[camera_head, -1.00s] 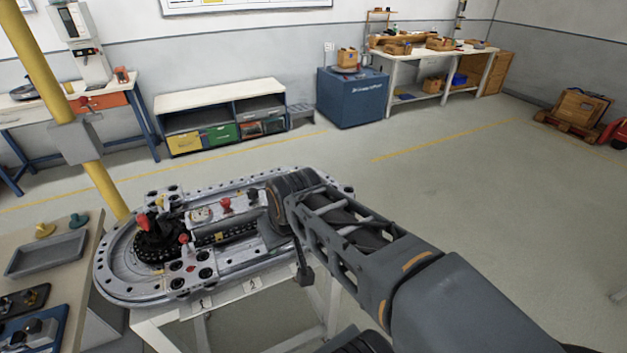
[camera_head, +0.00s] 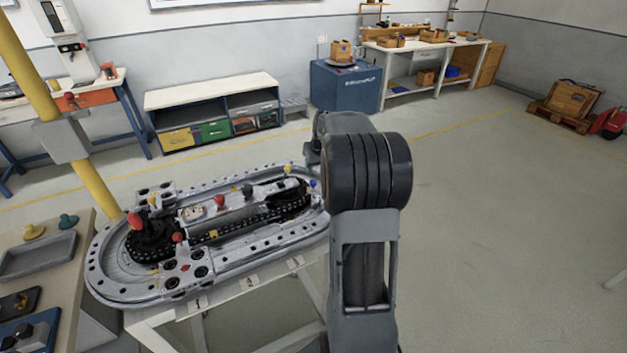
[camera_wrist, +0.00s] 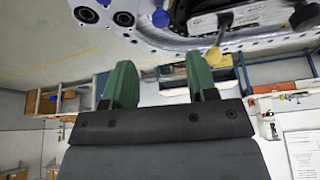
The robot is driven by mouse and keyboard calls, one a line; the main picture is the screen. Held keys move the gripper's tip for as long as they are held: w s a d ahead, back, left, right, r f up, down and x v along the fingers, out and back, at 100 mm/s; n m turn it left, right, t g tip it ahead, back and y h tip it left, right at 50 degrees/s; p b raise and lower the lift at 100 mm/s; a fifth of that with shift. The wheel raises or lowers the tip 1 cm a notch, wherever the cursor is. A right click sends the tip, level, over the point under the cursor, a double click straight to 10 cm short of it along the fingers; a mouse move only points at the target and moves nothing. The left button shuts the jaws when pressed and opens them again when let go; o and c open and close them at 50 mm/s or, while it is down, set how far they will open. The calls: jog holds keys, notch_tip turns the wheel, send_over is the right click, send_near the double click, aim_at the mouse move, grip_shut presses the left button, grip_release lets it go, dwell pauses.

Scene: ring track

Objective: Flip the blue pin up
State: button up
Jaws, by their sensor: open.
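The ring track (camera_head: 105,275) stands on a white table at the centre left of the head view. A small blue knob (camera_head: 313,183), likely the blue pin, is at its right end, close to my arm. In the wrist view a round blue knob (camera_wrist: 160,18) shows at the top, beyond the gap between my fingertips. Another blue piece (camera_wrist: 103,3) is cut off by the top edge. My gripper (camera_wrist: 162,75) has two green fingers spread apart with nothing between them, apart from the knobs. In the head view my arm hides the gripper.
A yellow knob (camera_head: 288,168) and a red knob (camera_head: 220,200) stand on the track. A yellow post (camera_head: 95,185) rises behind the left end.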

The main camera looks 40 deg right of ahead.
aim_at(313, 182)
jog(key=p+x, duration=0.1)
jog(key=x, duration=0.8)
jog(key=shift+f, duration=0.25)
grip_shut()
